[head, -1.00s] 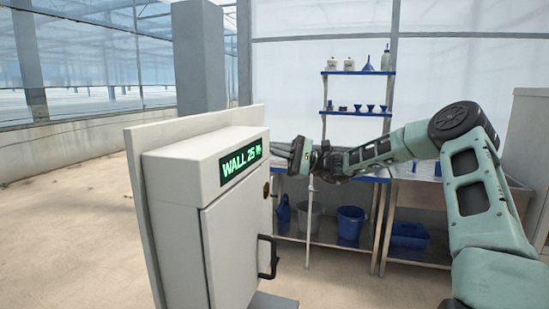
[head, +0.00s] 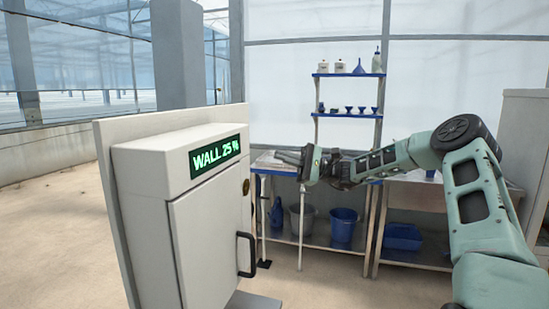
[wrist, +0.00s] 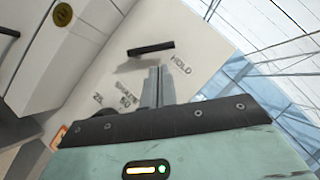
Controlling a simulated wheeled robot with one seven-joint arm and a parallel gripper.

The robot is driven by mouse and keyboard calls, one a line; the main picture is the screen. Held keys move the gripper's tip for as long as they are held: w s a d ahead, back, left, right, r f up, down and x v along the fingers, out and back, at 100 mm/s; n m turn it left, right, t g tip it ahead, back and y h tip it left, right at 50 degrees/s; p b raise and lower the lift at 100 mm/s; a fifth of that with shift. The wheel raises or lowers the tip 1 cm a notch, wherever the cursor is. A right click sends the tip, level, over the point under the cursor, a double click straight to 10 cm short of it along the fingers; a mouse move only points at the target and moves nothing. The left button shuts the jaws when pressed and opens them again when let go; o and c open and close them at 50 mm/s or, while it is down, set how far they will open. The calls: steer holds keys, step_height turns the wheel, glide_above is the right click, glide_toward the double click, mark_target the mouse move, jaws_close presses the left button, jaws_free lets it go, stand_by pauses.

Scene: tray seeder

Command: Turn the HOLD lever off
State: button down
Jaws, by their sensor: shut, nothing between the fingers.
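The HOLD lever (wrist: 151,48) is a short black bar on a pale panel (wrist: 105,75) in the wrist view, beside the printed word HOLD. It stands out from the panel and casts a shadow. My gripper (wrist: 160,70) is shut and empty, its grey fingertips just below the lever's right part in the picture. I cannot tell whether they touch it. In the head view my gripper (head: 284,157) points left, to the right of the white cabinet (head: 185,230). The lever cannot be made out there.
The cabinet has a green "WALL 25 %" display (head: 215,155) and a black door handle (head: 247,255). Near the lever are SHAKE and 25, 50 markings and a dark, partly hidden knob (wrist: 88,118). A bench (head: 330,243) with buckets stands behind my arm. Floor at left is clear.

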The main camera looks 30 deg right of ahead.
steer(key=b+v, duration=0.1)
steer(key=v, duration=0.4)
steer(key=shift+s+d+f, duration=0.15)
steer(key=shift+d, duration=0.15)
